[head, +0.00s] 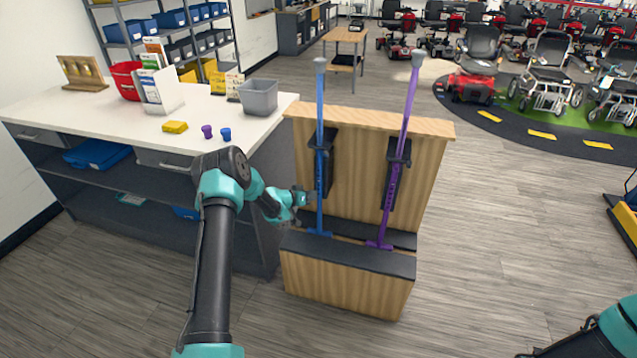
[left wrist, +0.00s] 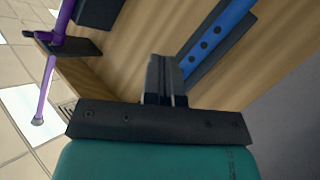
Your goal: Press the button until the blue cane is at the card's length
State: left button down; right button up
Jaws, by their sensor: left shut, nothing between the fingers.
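The blue cane (head: 320,110) stands upright in the left clip of a wooden stand (head: 350,190). Its shaft also shows in the left wrist view (left wrist: 215,35), with a row of dark holes along it. I cannot tell which dot is the button. My left gripper (head: 303,196) is beside the cane's lower shaft, at its left. My right gripper is out of view.
A purple cane (head: 400,130) leans in the stand's right clip. The white counter (head: 110,125) at left holds a grey bin (head: 258,97), brochures, a red basket (head: 127,82) and small purple and blue pieces. Floor right of the stand is clear.

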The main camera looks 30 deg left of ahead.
pick_arm(q)
jog(key=shift+w+a, duration=0.3)
jog(key=shift+w, duration=0.75)
jog(key=shift+w+a, duration=0.25)
jog(key=shift+w, duration=0.8)
jog(key=shift+w, duration=0.15)
dwell(0.3)
jog(key=shift+w+a, duration=0.1)
jog(key=shift+w, duration=0.15)
jog(key=shift+w+a+r, duration=0.15)
jog(key=shift+w+a, duration=0.05)
jog(key=shift+w, duration=0.45)
dwell(1.3)
jog(key=shift+s+d, duration=0.3)
jog(key=shift+s, duration=0.65)
jog(key=shift+s, duration=0.15)
jog(key=shift+s+d, duration=0.2)
jog(key=shift+s, duration=0.55)
jog(key=shift+s+d, duration=0.25)
jog(key=shift+s, duration=0.55)
jog(key=shift+s+d, duration=0.2)
jog(key=shift+s, duration=0.55)
jog(key=shift+d, duration=0.1)
